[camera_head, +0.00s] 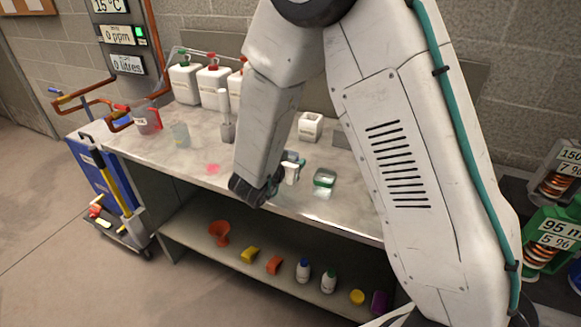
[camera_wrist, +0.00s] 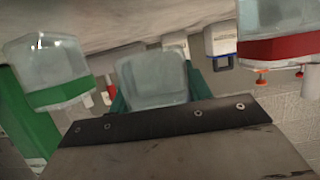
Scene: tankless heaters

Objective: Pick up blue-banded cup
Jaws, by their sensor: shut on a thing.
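My gripper (camera_head: 291,165) is over the front part of the counter in the head view, largely behind my own forearm. In the wrist view it is shut on a clear, frosted cup (camera_wrist: 152,78), which sits between two teal fingers. The dark edge of my gripper hides the cup's lower part, so I cannot make out a blue band. A green-banded cup (camera_head: 325,178) stands on the counter just right of my gripper; it also shows at the left of the wrist view (camera_wrist: 45,72). A red-banded container (camera_wrist: 280,45) shows at the wrist view's upper right.
White bottles (camera_head: 185,82) stand along the back of the counter (camera_head: 195,172). A red-marked jug (camera_head: 146,120) and a greyish beaker (camera_head: 179,135) stand at left. A white box (camera_head: 310,126) is behind my gripper. The lower shelf (camera_head: 190,235) holds several small items.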

